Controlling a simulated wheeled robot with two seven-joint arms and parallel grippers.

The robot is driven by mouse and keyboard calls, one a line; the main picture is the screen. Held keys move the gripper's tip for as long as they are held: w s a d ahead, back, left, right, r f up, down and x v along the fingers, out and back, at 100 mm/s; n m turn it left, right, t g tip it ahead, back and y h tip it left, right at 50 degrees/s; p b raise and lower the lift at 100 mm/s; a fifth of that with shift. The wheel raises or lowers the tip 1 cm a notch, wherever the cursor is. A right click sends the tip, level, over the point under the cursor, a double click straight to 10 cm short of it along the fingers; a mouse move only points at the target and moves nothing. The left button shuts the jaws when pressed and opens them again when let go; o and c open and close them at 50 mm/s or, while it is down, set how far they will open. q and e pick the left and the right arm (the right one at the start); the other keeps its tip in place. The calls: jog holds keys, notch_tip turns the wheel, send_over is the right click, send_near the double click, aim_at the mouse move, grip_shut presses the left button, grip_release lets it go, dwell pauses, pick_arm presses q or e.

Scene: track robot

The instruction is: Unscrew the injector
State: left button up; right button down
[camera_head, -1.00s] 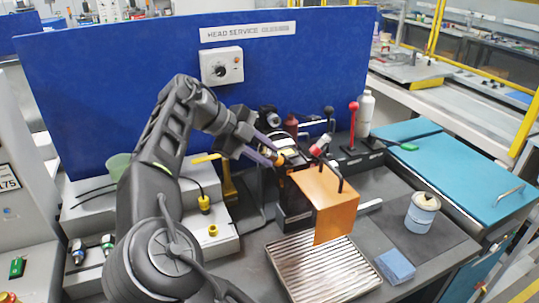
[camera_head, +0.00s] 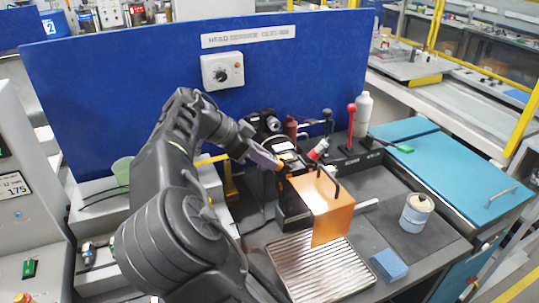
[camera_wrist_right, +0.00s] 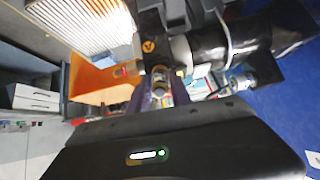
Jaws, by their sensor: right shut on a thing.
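My right gripper (camera_head: 275,165) reaches to the head of the black machine (camera_head: 294,205), beside the orange guard plate. In the right wrist view its fingers (camera_wrist_right: 160,90) are shut on a small brass-coloured fitting, which looks like the injector (camera_wrist_right: 160,72), under the dark block of the head. In the head view the injector is mostly hidden by the fingers. Whether its thread is loose cannot be seen. My left gripper is not in view.
The orange plate (camera_head: 325,205) hangs at the front of the machine, above a ribbed metal tray (camera_head: 318,268). A can (camera_head: 416,213) and a blue sponge (camera_head: 389,265) stand to the right. A red-knobbed lever (camera_head: 351,125) and a white bottle (camera_head: 363,112) are behind. A blue panel closes the back.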

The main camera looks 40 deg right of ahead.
jog(key=shift+n, duration=0.3)
jog(key=shift+r+n+p, duration=0.15)
jog(key=shift+n+p, duration=1.25)
jog(key=shift+n, duration=0.3)
jog(key=shift+n+p, duration=0.45)
jog(key=shift+n, duration=1.75)
jog(key=n, duration=0.4)
